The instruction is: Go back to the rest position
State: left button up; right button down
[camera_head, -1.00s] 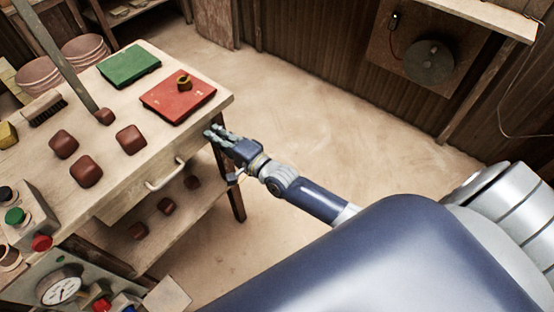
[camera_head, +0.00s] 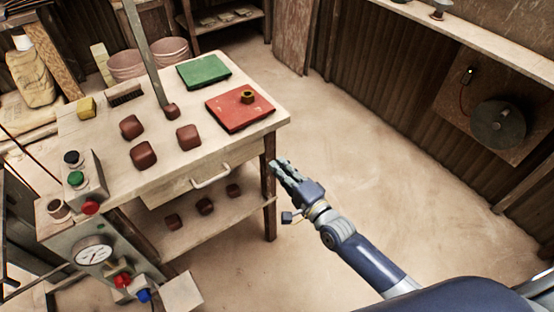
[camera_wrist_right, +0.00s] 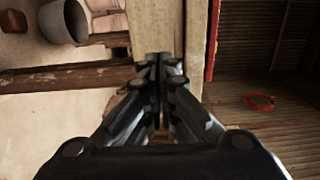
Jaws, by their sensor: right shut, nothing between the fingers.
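My right gripper (camera_head: 283,170) is shut and empty in the head view. It hangs in the air off the right front corner of the wooden workbench (camera_head: 235,147), apart from it. In the right wrist view its fingers (camera_wrist_right: 160,75) lie together with nothing held between them. My left gripper is in neither view.
A control box (camera_head: 85,178) and a gauge (camera_head: 94,255) are at left. Open floor (camera_head: 370,150) lies right of the bench.

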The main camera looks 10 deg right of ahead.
jog(key=v, duration=0.6)
jog(key=s+d+f+n+g+h, duration=0.1)
jog(key=s+d+f+n+g, duration=0.2)
jog(key=f, duration=0.7)
jog(key=s+d+f+n+g+h, duration=0.1)
jog(key=s+f+n+g+h, duration=0.1)
jog(key=s+f, duration=0.65)
jog(key=s+d+f+n+g+h, duration=0.1)
jog(key=d+f+n+g, duration=0.2)
jog(key=f, duration=1)
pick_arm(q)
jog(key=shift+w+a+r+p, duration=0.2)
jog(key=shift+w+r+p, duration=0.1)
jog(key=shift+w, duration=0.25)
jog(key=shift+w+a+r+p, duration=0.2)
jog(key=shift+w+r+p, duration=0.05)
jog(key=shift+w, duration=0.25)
pick_arm(e)
jog(key=s+f+n+g+h, duration=0.1)
jog(key=s+f+n+g, duration=0.3)
jog(key=s, duration=1)
jog(key=s+f+n+g+h, duration=0.1)
jog(key=s+f+n+g, duration=0.3)
jog(key=s+f, duration=0.7)
jog(key=s, duration=0.4)
jog(key=shift+s, duration=0.3)
jog(key=shift+d, duration=0.1)
